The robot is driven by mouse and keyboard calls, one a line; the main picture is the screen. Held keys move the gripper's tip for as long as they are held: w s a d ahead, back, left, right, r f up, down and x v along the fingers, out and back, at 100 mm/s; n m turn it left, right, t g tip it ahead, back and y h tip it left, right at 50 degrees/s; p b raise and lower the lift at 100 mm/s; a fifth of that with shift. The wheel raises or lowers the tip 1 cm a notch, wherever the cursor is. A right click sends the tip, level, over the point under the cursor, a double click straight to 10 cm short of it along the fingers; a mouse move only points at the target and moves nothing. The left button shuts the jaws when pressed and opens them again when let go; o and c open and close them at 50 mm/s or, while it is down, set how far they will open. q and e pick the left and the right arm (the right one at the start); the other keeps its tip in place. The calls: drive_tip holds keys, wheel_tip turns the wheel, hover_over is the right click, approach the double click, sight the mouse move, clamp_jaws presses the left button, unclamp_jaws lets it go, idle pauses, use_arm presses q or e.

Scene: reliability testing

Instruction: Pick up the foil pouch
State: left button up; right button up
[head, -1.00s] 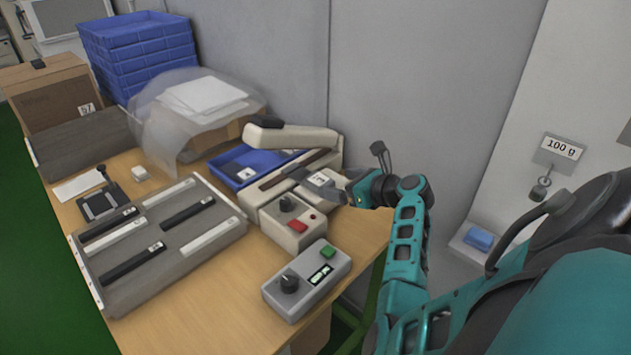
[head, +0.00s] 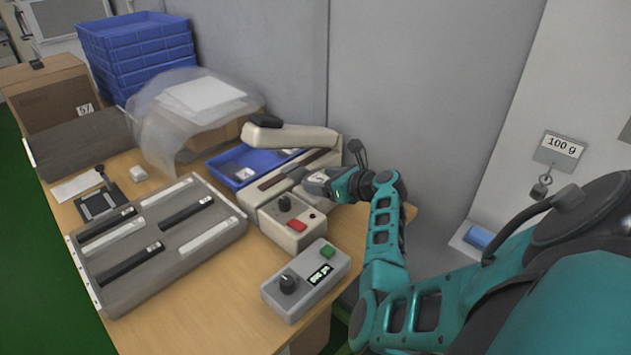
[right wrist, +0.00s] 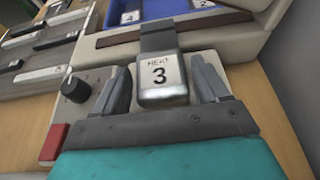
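In the head view my right gripper (head: 310,183) is low over the right end of the sealer (head: 290,134) and mostly hides the piece. My left gripper is not in view.
The control box with a knob and red button (head: 291,221) sits just in front. A grey box with a display (head: 305,281) is nearer the table edge. A blue tray (head: 232,172) lies beside the sealer. A slotted grey rack (head: 160,283) fills the left.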

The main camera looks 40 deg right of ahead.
drive_tip(key=c, duration=0.8)
drive_tip(key=shift+o, duration=0.2)
